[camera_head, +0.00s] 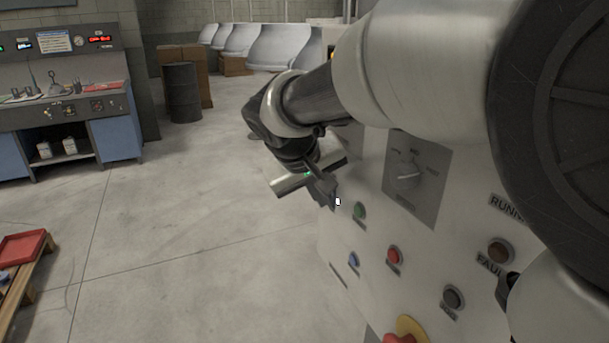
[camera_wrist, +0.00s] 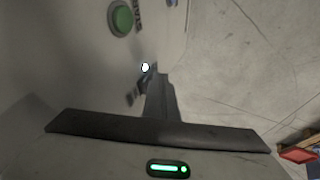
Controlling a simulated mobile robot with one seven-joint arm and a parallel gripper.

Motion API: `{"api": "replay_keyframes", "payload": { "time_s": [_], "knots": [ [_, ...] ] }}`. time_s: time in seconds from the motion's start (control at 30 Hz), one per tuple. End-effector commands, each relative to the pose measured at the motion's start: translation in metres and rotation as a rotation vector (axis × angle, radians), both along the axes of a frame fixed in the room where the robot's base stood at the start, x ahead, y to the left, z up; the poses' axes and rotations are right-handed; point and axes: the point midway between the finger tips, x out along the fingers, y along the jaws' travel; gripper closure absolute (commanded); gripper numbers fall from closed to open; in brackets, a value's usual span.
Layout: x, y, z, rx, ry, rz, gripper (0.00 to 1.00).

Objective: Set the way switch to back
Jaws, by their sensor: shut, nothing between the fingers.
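A pale control panel (camera_head: 340,250) stands at the right in the head view. A small white tip (camera_head: 338,201) shows at its left edge, right beside the fingertips of my gripper (camera_head: 328,193). The same white tip (camera_wrist: 145,68) is just beyond my fingertips (camera_wrist: 160,78) in the wrist view, near dark lettering too blurred to read. It may be the way switch's lever; its base and position are hidden. My gripper is shut with nothing held. I cannot tell whether it touches the tip.
A rotary knob (camera_head: 408,177) on a grey plate sits right of my gripper. Green (camera_head: 359,210), blue (camera_head: 353,260) and red (camera_head: 394,256) buttons lie below. A red-and-yellow stop button (camera_head: 402,335) is lower. Open floor (camera_head: 190,230) lies left of the panel.

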Motion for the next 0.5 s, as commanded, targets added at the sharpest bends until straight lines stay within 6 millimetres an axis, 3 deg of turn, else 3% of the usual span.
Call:
{"api": "replay_keyframes", "payload": {
  "time_s": [0.5],
  "knots": [
    [0.000,0.000,0.012,-0.001,0.000,0.000,1.00]
  ]
}}
